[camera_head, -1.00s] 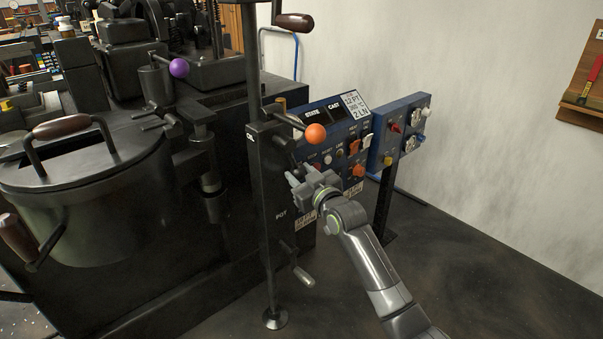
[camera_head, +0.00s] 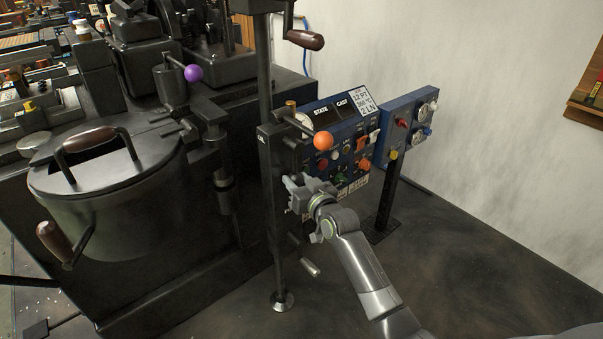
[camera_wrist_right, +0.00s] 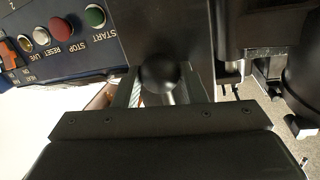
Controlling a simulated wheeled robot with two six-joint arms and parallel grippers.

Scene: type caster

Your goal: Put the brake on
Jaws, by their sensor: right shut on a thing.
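My right gripper (camera_head: 290,190) is beside the black upright post (camera_head: 271,225), in front of the blue control panel. In the right wrist view its two fingers (camera_wrist_right: 160,92) are closed around a dark ball knob (camera_wrist_right: 158,74) on a short light stem. In the head view the gripper hides this knob. No part I see is labelled as a brake. An orange ball lever (camera_head: 322,141) sticks out of the post above my gripper, apart from it. A grey handle (camera_head: 310,268) sits low on the post, below the gripper. My left gripper is not in view.
The blue control panel (camera_head: 318,118) with buttons stands just behind my gripper; a smaller blue box (camera_head: 408,128) is to its right. A black lidded pot (camera_head: 110,215) and a purple ball lever (camera_head: 193,73) are at left. The floor (camera_head: 470,270) at right is clear.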

